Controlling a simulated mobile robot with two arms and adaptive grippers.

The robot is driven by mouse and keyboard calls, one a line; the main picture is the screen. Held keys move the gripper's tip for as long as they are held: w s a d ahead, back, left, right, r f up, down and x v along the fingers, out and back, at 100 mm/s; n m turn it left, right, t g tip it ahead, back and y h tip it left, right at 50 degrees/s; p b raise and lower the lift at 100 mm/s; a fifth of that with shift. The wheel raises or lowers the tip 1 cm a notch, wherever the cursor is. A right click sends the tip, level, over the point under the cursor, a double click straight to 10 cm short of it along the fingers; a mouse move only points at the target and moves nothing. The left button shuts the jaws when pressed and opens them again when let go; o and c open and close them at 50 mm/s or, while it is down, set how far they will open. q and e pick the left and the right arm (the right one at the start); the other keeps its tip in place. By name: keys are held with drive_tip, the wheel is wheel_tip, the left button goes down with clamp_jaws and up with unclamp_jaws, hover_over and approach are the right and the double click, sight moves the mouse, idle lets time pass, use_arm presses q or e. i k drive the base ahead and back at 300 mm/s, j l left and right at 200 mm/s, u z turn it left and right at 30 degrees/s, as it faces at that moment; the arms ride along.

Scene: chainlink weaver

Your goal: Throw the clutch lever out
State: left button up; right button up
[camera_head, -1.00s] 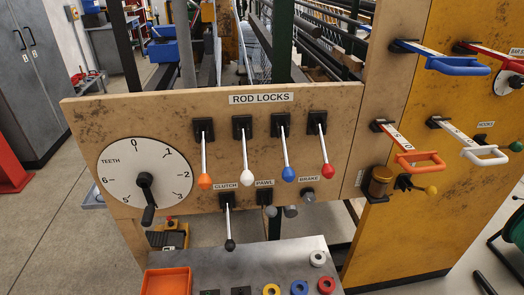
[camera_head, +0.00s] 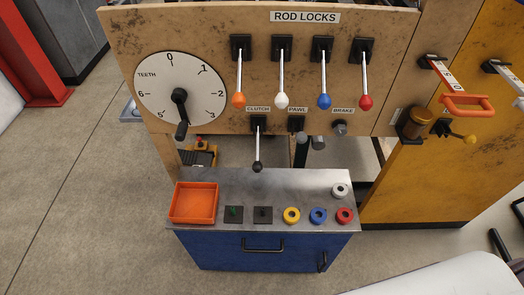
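The clutch lever (camera_head: 257,146) hangs down from its black mount under the CLUTCH label on the wooden panel (camera_head: 130,40). It has a thin metal rod and a dark knob at its lower end, just above the back of the metal bench top. Neither of my grippers shows in the head view. A pale rounded surface at the lower right may be part of my own body.
Four rod lock levers hang above, including an orange-knobbed one (camera_head: 239,75). The teeth dial (camera_head: 155,100) is at the left. The blue cabinet below (camera_head: 215,250) carries an orange tray (camera_head: 176,205) and several coloured rings. Open floor lies at the left.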

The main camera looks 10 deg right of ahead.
sight(257, 167)
drive_tip(key=l+u, duration=0.2)
drive_tip(key=l, duration=1.55)
